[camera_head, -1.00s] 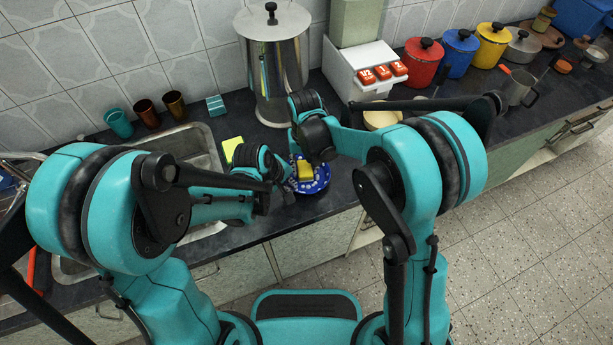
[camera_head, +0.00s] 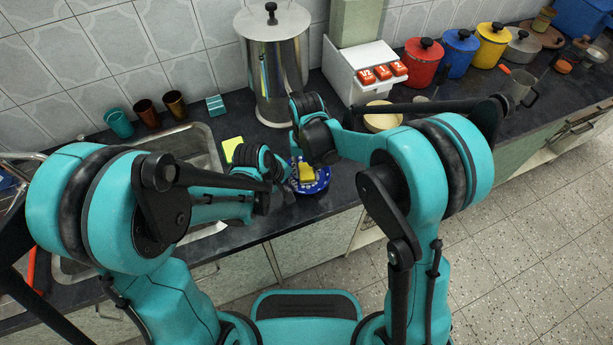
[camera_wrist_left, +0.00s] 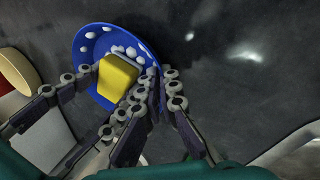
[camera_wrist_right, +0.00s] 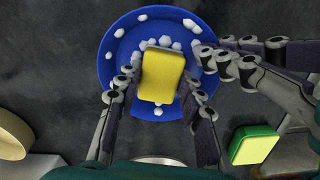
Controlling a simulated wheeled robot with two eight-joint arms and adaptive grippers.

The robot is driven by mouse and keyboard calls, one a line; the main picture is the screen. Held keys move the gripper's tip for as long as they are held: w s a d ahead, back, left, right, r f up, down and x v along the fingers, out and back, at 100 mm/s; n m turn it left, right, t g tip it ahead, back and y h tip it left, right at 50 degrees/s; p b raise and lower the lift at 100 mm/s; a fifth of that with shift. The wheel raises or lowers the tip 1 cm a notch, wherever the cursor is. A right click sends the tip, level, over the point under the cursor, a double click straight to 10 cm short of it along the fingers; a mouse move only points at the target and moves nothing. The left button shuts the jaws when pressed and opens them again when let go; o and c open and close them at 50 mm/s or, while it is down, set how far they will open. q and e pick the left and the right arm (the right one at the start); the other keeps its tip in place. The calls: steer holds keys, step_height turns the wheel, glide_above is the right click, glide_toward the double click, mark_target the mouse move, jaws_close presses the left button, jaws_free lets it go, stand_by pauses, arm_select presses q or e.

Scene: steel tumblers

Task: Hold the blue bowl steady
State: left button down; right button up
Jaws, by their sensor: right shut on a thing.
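My right gripper (camera_wrist_right: 158,88) is shut on a yellow sponge (camera_wrist_right: 162,72), held over the inside of the bowl. Whether the sponge touches the bowl's floor is unclear. In the head view my arms hide most of both grippers.
A yellow-and-green sponge (camera_wrist_right: 254,146) lies near the sink (camera_head: 200,147). A tall steel pot (camera_head: 272,65) stands behind the bowl, and a cream bowl (camera_head: 382,122) to its right. Several tumblers (camera_head: 119,123) stand at the back left. The counter's front edge is close to the bowl.

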steer(key=shift+w+a, duration=0.3)
steer(key=shift+w, duration=0.45)
steer(key=shift+s+f, duration=0.1)
steer(key=shift+s+d, duration=0.35)
steer(key=shift+s, duration=0.5)
steer(key=shift+s+d, duration=0.35)
steer(key=shift+s, duration=0.45)
steer(key=shift+r, duration=3.6)
steer(key=shift+f, duration=0.15)
steer(key=shift+f, duration=2.9)
